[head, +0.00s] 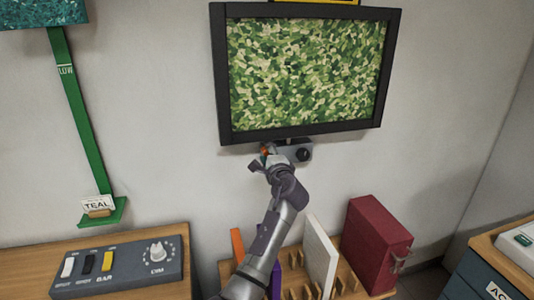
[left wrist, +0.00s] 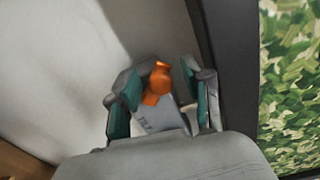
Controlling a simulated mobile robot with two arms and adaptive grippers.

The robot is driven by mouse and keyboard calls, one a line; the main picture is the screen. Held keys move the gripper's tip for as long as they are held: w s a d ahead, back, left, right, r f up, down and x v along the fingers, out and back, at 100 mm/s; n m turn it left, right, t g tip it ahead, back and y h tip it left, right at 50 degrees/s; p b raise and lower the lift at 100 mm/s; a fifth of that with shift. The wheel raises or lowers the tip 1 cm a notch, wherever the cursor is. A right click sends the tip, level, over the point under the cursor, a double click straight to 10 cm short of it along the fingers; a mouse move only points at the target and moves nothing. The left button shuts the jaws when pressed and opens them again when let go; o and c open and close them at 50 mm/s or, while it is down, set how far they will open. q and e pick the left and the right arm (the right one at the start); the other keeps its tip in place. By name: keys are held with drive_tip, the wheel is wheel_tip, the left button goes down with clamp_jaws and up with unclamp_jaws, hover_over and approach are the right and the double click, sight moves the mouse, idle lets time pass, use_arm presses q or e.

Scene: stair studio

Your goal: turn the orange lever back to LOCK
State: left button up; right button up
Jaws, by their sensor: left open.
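The orange lever (left wrist: 158,80) shows in the left wrist view between the two fingers of my left gripper (left wrist: 161,92). The fingers are open on either side of it; whether either touches it I cannot tell. In the head view my left gripper (head: 268,160) is just under the framed panel's lower edge, and only a speck of the orange lever (head: 264,151) shows. The LOCK mark is not visible. My right gripper is out of view.
The black-framed camouflage panel (head: 304,72) hangs directly above my gripper. A dark round knob (head: 304,154) sits just right of it. Below stand a maroon box (head: 375,247), a white board (head: 320,255) and a wooden rack. A switch box (head: 118,267) sits on the left counter.

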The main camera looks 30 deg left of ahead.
use_arm(q)
drive_tip(key=shift+r, duration=0.1)
clamp_jaws()
drive_tip(key=shift+s+f+n+b, duration=0.1)
drive_tip(key=shift+f+n+b, duration=0.3)
drive_tip(key=shift+b, duration=0.45)
drive_tip(key=shift+a+r+n, duration=0.1)
drive_tip(key=shift+n, duration=0.3)
drive_tip(key=shift+r, duration=0.2)
drive_tip(key=shift+c, duration=0.7)
unclamp_jaws()
drive_tip(key=shift+o, duration=0.7)
drive_tip(key=shift+f, duration=0.2)
drive_tip(key=v, duration=1.2)
